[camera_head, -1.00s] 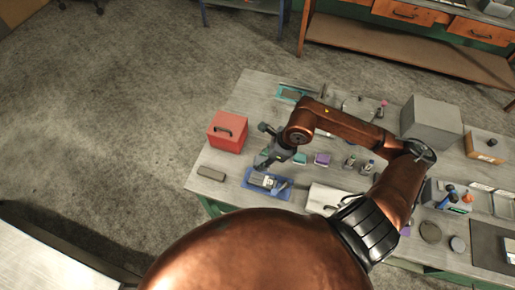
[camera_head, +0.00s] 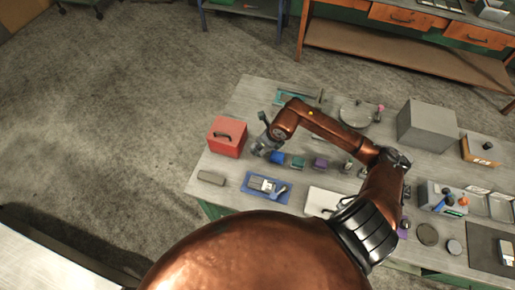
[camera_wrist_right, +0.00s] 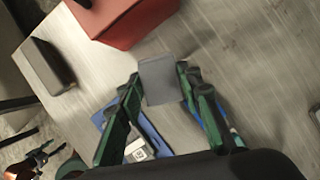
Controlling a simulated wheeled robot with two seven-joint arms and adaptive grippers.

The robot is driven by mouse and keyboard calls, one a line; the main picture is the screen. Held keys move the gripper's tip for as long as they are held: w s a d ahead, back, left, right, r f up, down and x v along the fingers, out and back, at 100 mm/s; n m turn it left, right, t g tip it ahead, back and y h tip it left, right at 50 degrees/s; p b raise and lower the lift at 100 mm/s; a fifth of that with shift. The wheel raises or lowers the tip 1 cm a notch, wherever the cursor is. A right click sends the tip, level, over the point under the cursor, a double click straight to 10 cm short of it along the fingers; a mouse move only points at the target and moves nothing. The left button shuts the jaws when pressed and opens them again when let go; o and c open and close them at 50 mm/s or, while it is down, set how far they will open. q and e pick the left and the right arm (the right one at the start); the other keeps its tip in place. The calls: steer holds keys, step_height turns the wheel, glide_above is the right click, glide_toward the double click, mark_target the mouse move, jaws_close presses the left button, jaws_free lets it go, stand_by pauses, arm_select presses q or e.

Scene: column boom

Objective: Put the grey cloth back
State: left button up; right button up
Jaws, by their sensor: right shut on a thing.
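My right gripper (camera_head: 262,147) is over the table between the red box and the row of folded cloths. In the right wrist view my right gripper (camera_wrist_right: 158,84) has its green fingers shut on the grey cloth (camera_wrist_right: 160,82), a small flat grey square. The cloth appears above the tabletop; its exact height is unclear. In the head view the gripper mostly hides it. The row beside it holds a blue cloth (camera_head: 277,157), a teal cloth (camera_head: 298,162) and a purple cloth (camera_head: 320,165). My left gripper is not in view.
A red box (camera_head: 227,137) stands close to the left of the gripper. A blue tray (camera_head: 252,190) with grey items lies in front, and a grey block (camera_head: 211,178) lies by the left edge. A large grey box (camera_head: 428,124) stands at the right.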

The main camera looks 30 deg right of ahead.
steer(key=w+f, duration=0.3)
steer(key=shift+d+f, duration=0.3)
steer(key=shift+d, duration=0.1)
steer(key=shift+f+p, duration=0.45)
steer(key=shift+f, duration=1)
steer(key=o, duration=1.1)
steer(key=shift+s+f, duration=0.1)
steer(key=v, duration=1.2)
steer(key=shift+b, duration=0.3)
